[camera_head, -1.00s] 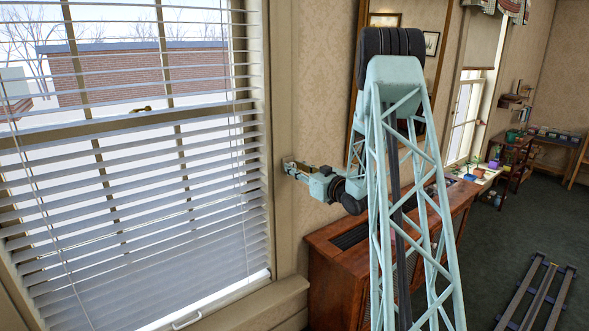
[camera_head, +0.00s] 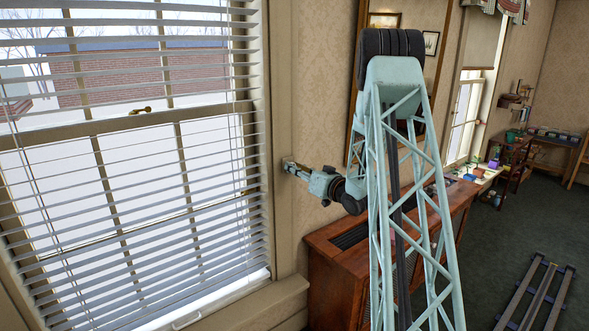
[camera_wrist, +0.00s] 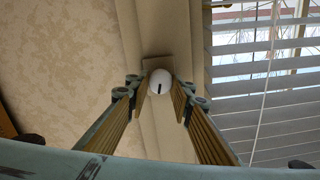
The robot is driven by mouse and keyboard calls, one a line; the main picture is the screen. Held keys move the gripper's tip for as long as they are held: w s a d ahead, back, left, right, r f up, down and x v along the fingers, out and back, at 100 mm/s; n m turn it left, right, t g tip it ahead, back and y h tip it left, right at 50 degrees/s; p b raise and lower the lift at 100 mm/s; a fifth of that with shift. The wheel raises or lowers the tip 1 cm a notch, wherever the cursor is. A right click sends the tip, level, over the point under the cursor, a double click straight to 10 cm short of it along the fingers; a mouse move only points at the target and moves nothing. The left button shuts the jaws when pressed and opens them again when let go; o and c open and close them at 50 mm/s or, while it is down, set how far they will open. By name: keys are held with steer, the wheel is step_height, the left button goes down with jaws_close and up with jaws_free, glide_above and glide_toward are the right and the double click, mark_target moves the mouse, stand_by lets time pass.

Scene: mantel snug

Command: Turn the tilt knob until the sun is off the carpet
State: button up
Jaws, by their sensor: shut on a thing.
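The tilt knob (camera_wrist: 161,81) is a round white knob with a dark line on its face, on a small plate on the window trim. In the wrist view its line stands close to upright, leaning slightly. My gripper (camera_wrist: 160,92) is shut on the knob, with one finger at each side. In the head view my gripper (camera_head: 288,164) reaches the trim right of the window, and the knob is too small to make out. The window blind (camera_head: 130,200) has its slats tilted partly open, with the bright outside showing between them. The part of the carpet (camera_head: 480,260) in view is dark, with no clear sun patch.
A wooden cabinet (camera_head: 330,256) with a grille stands below my arm. A track-like frame (camera_head: 537,295) lies on the carpet at the right.

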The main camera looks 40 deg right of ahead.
steer(key=o, duration=0.8)
steer(key=shift+s+a, duration=0.15)
steer(key=shift+s, duration=2.85)
steer(key=shift+s+a, duration=0.1)
steer(key=shift+s, duration=2.9)
